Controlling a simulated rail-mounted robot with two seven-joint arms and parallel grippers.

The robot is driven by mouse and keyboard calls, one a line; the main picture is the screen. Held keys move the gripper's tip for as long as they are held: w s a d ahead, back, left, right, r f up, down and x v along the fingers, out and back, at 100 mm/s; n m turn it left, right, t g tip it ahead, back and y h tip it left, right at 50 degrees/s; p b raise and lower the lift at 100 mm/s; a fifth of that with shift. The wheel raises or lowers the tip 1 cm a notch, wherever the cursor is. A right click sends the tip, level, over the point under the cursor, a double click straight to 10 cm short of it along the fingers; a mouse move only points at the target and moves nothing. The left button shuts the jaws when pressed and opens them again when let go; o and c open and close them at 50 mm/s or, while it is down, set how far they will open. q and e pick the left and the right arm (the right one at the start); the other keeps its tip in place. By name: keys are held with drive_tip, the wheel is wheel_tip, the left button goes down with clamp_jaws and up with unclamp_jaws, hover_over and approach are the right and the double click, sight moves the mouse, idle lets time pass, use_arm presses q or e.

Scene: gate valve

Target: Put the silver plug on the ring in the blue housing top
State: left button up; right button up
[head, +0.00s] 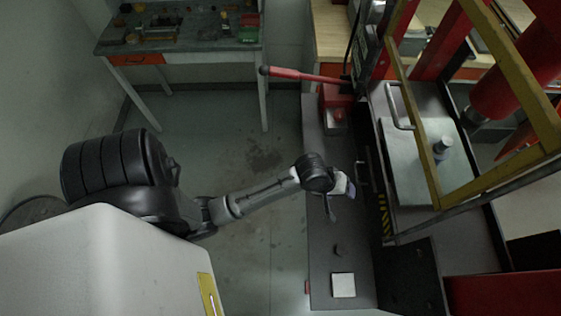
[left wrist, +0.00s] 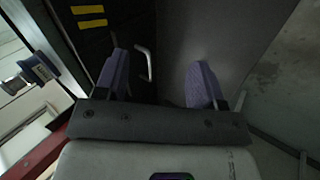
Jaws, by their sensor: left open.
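A small grey-blue upright piece (head: 443,147), which looks like the housing, stands on the light plate of the press at the right. It also shows at the left of the left wrist view (left wrist: 38,68), with a pale band at one end; I cannot tell whether a separate ring or plug sits on it. A small dark round piece (head: 338,250) is on the grey bench; I cannot tell whether it is the silver plug. My left gripper (head: 341,199) is over the bench, left of the press. Its purple fingers are apart and empty in the left wrist view (left wrist: 157,72).
The press has a yellow frame (head: 412,118) standing around its light plate (head: 405,175). A red lever (head: 305,76) sticks out to the left. A white square (head: 343,285) lies on the grey bench (head: 325,265). A cluttered worktable (head: 190,45) stands at the back left.

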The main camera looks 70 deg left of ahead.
use_arm(q)
drive_tip(key=s+m+g+y, duration=0.2)
drive_tip(key=s+m, duration=1.1)
drive_tip(key=s, duration=0.7)
drive_tip(key=shift+s+d+r+m+g+y, duration=0.2)
drive_tip(key=shift+r+m+g+y, duration=0.1)
drive_tip(key=shift+m+g+y, duration=0.15)
drive_tip(key=shift+w, duration=0.1)
